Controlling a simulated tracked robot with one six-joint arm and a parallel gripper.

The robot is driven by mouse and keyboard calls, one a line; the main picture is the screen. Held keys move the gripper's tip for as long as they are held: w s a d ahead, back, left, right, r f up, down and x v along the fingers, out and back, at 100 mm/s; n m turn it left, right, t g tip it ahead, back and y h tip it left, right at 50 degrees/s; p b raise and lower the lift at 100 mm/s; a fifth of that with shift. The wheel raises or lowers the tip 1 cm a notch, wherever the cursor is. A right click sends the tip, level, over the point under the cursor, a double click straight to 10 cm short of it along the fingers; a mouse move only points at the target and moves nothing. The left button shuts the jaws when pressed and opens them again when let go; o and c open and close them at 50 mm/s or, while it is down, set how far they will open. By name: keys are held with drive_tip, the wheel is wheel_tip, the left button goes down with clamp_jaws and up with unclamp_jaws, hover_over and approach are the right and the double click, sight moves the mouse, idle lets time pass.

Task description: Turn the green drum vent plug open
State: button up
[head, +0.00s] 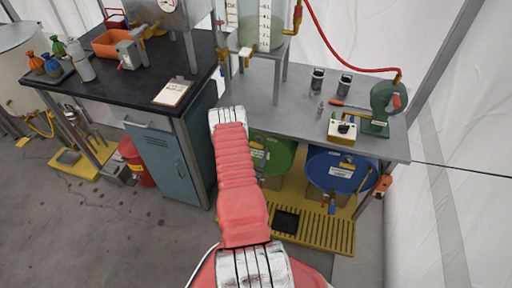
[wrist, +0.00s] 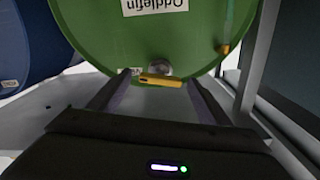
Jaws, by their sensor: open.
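The green drum (head: 283,156) lies under the grey bench in the head view, partly hidden by my arm. Its round face (wrist: 150,30) fills the top of the wrist view. The vent plug (wrist: 160,81) shows there as a yellow bar handle beside a round silver fitting at the face's edge. The bar lies roughly crosswise, slightly tilted. My gripper (wrist: 159,86) is open, with one finger on each side of the handle and a gap on both sides. I cannot tell how far the fingertips are from the drum face. The gripper is hidden in the head view.
A blue drum (head: 340,172) lies right of the green one, above a yellow grate (head: 322,232). The grey bench (head: 290,92) covers both. A blue-grey cabinet (head: 168,160) stands left of my arm. A brass fitting (wrist: 226,48) sits on the green drum's face.

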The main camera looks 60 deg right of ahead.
sight(256, 147)
drive_tip(key=shift+w+d, duration=0.2)
drive_tip(key=shift+d, duration=1.3)
drive_tip(key=c, duration=1)
